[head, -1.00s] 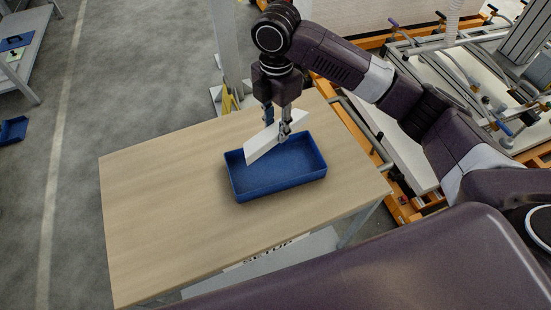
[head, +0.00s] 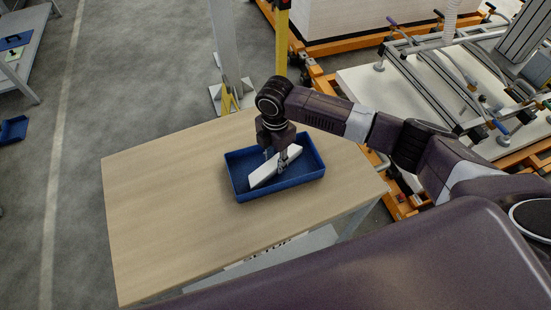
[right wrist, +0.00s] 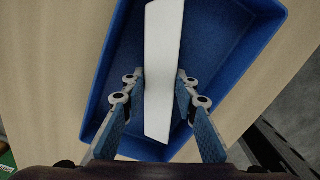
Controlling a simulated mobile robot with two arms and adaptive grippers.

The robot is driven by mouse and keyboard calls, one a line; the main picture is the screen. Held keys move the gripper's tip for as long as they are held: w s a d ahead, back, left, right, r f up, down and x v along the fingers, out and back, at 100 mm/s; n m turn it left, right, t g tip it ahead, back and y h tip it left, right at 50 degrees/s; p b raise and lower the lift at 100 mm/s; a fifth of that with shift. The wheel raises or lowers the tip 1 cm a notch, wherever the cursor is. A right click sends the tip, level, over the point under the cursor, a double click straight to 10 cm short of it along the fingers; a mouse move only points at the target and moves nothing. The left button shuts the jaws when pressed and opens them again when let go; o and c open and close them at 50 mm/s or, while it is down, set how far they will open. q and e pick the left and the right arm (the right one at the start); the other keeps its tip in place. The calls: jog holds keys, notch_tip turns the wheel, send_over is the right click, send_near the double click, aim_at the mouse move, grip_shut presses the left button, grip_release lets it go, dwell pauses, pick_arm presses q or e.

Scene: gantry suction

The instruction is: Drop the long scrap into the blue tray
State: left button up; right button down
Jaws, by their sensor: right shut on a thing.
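The long scrap is a flat white strip (head: 276,167) at the blue tray in the head view. In the right wrist view the long scrap (right wrist: 163,60) runs lengthwise between the fingers. The blue tray (head: 236,181) stands on the wooden table, and its rim also shows in the right wrist view (right wrist: 270,45). My right gripper (head: 279,160) is shut on the scrap and holds it low, over or inside the tray. Its fingers press on both sides of the strip in the right wrist view (right wrist: 160,88). I cannot tell whether the scrap touches the tray floor. My left gripper is not in view.
The wooden table (head: 165,210) is bare around the tray, with most free room to the left. A post (head: 224,50) stands behind the table. An orange-framed gantry rig with white panels (head: 420,100) stands behind on the right. A shelf (head: 30,60) is at the far left.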

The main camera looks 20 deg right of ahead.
aim_at(275, 162)
jog(key=c, duration=1.5)
grip_release()
notch_tip(275, 162, up, 12)
jog(key=shift+r+b, duration=0.1)
jog(key=shift+b, duration=0.7)
